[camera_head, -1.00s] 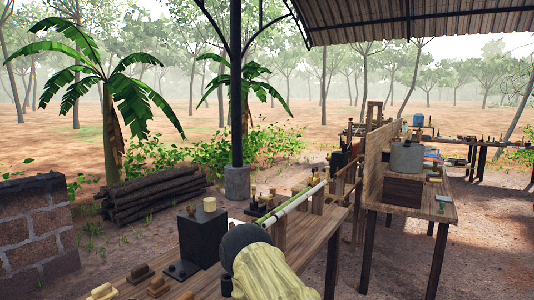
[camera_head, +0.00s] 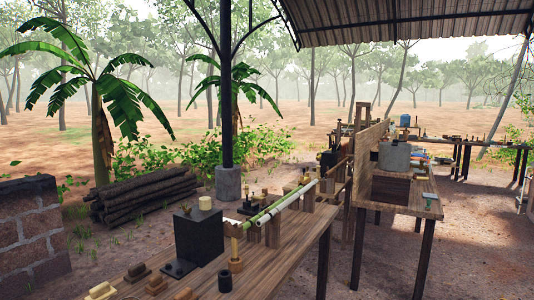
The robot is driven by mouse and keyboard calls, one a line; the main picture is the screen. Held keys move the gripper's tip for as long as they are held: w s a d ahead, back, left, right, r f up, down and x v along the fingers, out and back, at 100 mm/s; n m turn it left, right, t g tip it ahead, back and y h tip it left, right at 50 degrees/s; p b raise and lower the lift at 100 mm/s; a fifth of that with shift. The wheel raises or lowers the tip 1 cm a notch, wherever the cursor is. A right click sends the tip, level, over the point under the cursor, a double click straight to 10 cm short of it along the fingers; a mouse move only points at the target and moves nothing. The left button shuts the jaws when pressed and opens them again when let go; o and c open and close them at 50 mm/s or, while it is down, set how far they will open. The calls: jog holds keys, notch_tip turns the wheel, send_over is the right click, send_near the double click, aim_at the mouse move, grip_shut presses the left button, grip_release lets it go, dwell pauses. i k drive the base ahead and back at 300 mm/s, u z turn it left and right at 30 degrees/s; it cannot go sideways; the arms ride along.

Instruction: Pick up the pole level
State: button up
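I cannot pick out a pole level for certain at this size. Two long poles, one green (camera_head: 279,208) and one pale (camera_head: 293,206), lie on wooden supports along the near bench (camera_head: 285,258), running away from me. Small tools and blocks stand around them, too small to name surely. My gripper is not in view.
A second table (camera_head: 410,206) to the right bears a grey drum (camera_head: 394,156). A black post (camera_head: 226,120) rises behind. Bare ground lies at the lower right.

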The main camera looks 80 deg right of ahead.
aim_at(308, 180)
jog(key=u, duration=0.1)
jog(key=i, duration=2.9)
jog(key=z, duration=1.55)
jog(key=i, duration=2.95)
jog(key=z, duration=2.25)
jog(key=i, duration=0.6)
jog(key=u, duration=0.05)
